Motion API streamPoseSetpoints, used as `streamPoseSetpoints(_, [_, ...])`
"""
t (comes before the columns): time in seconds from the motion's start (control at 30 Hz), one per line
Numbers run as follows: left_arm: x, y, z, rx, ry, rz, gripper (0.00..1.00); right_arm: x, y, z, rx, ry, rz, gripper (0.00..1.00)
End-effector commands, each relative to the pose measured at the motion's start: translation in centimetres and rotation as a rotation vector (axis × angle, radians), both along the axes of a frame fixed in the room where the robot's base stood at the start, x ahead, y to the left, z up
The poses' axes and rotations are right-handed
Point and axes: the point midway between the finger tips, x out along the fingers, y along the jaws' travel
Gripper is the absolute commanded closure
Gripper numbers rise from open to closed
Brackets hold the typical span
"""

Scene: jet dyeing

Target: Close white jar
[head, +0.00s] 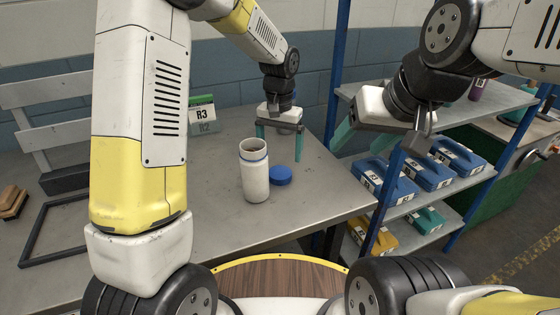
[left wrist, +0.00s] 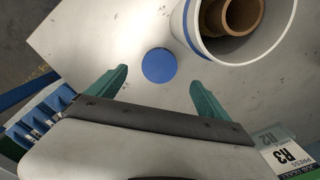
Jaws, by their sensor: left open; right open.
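The white jar (head: 255,178) stands upright and open on the grey table, with a blue band below its rim. In the left wrist view the jar (left wrist: 282,25) shows a brown ring-shaped form inside its mouth. The round blue lid (head: 281,175) lies on the table just right of the jar, apart from it; it also shows in the left wrist view (left wrist: 158,65). My left gripper (head: 279,147) is open and empty, pointing down behind and above the lid, its teal fingers spread wider than the lid. My right gripper (head: 376,143) is open and empty, off the table's right side before the shelves.
A green and white R3/R2 card (head: 202,114) stands at the table's back. A dark frame (head: 42,232) and brown blocks (head: 12,201) lie at the left. Blue shelving (head: 390,205) with blue cases (head: 428,172) stands at the right.

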Motion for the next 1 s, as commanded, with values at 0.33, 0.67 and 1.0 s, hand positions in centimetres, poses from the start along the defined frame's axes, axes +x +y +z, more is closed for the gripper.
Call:
streamPoseSetpoints(0.33, [0.0,0.0,-2.3,0.000,0.000,0.000,0.10,0.0,0.0,0.0,0.000,0.000,0.000,0.36])
streamPoseSetpoints(0.67, [0.1,-0.1,-4.7,0.002,0.005,-0.001,0.10,0.0,0.0,0.0,0.000,0.000,0.000,0.36])
streamPoseSetpoints(1.0, [0.2,-0.2,-7.5,-0.001,-0.001,0.000,0.10,0.0,0.0,0.0,0.000,0.000,0.000,0.36])
